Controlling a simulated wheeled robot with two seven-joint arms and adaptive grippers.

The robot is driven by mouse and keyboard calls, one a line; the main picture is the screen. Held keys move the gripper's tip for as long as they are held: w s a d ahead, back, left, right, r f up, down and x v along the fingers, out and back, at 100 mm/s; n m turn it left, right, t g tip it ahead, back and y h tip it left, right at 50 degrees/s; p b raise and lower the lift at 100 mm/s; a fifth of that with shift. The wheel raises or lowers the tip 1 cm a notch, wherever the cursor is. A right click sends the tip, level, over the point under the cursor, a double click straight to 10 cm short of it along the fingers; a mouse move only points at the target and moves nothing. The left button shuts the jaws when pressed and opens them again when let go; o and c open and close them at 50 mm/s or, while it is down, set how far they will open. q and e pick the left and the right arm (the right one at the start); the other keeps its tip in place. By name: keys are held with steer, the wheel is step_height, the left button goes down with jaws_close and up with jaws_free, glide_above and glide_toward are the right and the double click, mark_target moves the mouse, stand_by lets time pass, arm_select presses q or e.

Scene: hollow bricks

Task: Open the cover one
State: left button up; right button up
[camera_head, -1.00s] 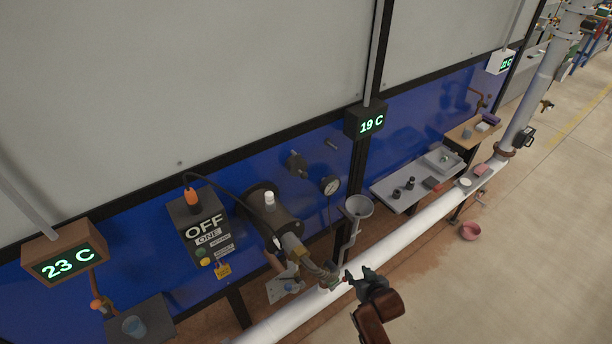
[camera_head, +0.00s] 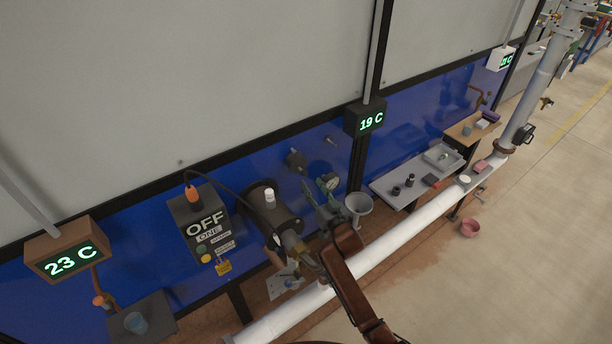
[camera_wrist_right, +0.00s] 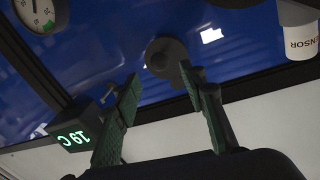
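A dark box labelled OFF and ONE (camera_head: 203,225) stands against the blue wall, left of a dark cylinder (camera_head: 281,222) with a white sensor cap (camera_head: 269,196). I cannot tell which part is the cover. A round dark knob (camera_wrist_right: 165,57) on the wall shows beyond the fingertips; the sensor cap (camera_wrist_right: 299,36) is at the right.
A white pipe (camera_head: 405,233) runs along the front below my right arm. A grey funnel (camera_head: 359,204) stands right of the gripper. A black 19 C display (camera_head: 366,118) hangs on a post. A grey shelf (camera_head: 387,186) with small parts is further right.

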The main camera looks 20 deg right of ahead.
mark_target(306, 175)
steer(key=shift+w+a+p, duration=0.25)
steer(key=shift+w, duration=1.3)
steer(key=shift+w+a+p, duration=0.2)
steer(key=shift+w, duration=1.35)
steer(key=shift+c, duration=0.2)
jaws_close()
